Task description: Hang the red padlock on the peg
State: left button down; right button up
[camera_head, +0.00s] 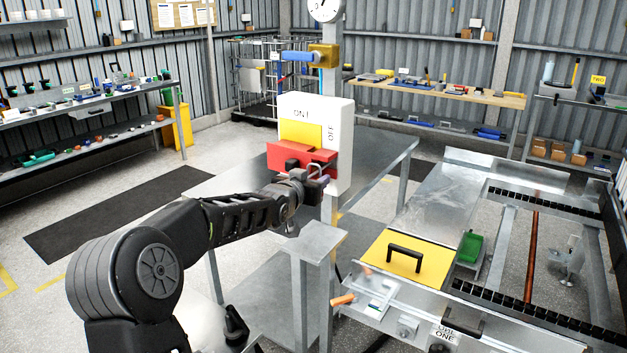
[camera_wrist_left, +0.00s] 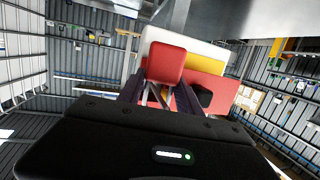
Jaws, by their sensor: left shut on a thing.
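My left gripper (camera_head: 306,180) is in front of a white switch box (camera_head: 343,120) with a yellow panel (camera_head: 300,132). In the left wrist view, its fingers (camera_wrist_left: 160,95) are closed around a red block (camera_wrist_left: 166,60) that looks like the red padlock. A wider red part (camera_head: 290,152) is on the front of the box, right by the fingertips. A small grey loop (camera_head: 319,171), perhaps a shackle, shows beside the fingers. I cannot tell whether padlock and box touch. I cannot make out the peg for sure. My right gripper is out of view.
A blue and yellow fitting (camera_head: 322,56) is above the box. A steel table (camera_head: 375,155) stands behind it. At the right is the washer, with a yellow lid (camera_head: 400,262) with a black handle and an orange handle (camera_head: 343,299).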

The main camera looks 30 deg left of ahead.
pick_arm(q)
jog(key=shift+f+b, duration=0.4)
jog(key=shift+f, duration=0.1)
jog(key=shift+f+b, duration=0.4)
jog(key=shift+f, duration=0.05)
dwell(0.5)
jog(key=c, duration=0.7)
grip_release()
jog(key=v, duration=0.7)
jog(key=shift+s+r, duration=0.1)
jog(key=shift+s, duration=0.3)
